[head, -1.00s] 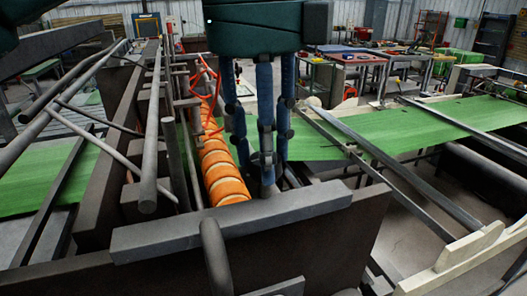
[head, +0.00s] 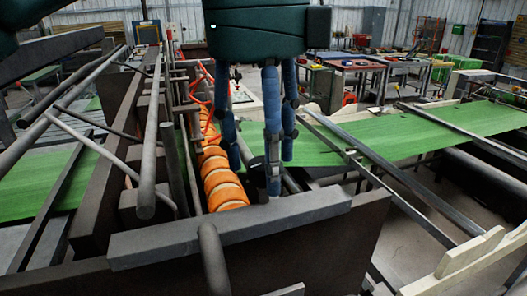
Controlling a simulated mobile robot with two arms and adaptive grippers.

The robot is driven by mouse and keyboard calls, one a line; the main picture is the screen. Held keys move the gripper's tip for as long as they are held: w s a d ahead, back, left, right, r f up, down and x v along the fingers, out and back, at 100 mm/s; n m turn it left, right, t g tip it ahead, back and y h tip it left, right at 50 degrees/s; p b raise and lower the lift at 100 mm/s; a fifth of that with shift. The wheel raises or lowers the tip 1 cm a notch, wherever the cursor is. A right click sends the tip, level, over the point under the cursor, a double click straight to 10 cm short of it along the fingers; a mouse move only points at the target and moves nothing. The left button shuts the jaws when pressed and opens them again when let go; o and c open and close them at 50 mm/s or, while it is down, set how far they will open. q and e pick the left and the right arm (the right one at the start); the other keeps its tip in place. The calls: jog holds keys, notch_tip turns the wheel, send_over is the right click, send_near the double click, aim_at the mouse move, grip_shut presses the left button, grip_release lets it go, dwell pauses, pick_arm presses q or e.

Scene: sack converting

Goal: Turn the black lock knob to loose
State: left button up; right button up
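My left gripper (head: 254,172), dark green with blue jointed fingers, hangs palm-up with its fingers pointing down in the middle of the head view. The fingers stand apart, with a gap between the left finger and the two on the right. A small dark part (head: 257,163) shows between the fingertips. I cannot tell whether it is the black lock knob or whether a finger touches it. No other black knob can be made out. My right gripper is not in view.
An orange-and-white banded roller (head: 222,182) runs beside the fingers on the left. A grey beam (head: 235,228) crosses in front of them. Green sheet (head: 430,130) runs over rails to the right. Red hoses (head: 207,95) hang behind the roller. Benches (head: 350,68) stand far back.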

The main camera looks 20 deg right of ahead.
aim_at(263, 165)
pick_arm(q)
jog(key=shift+s+a+r, duration=0.1)
jog(key=shift+r, duration=1.8)
jog(key=shift+a+r, duration=0.1)
jog(key=shift+r, duration=1.75)
jog(key=shift+d, duration=0.1)
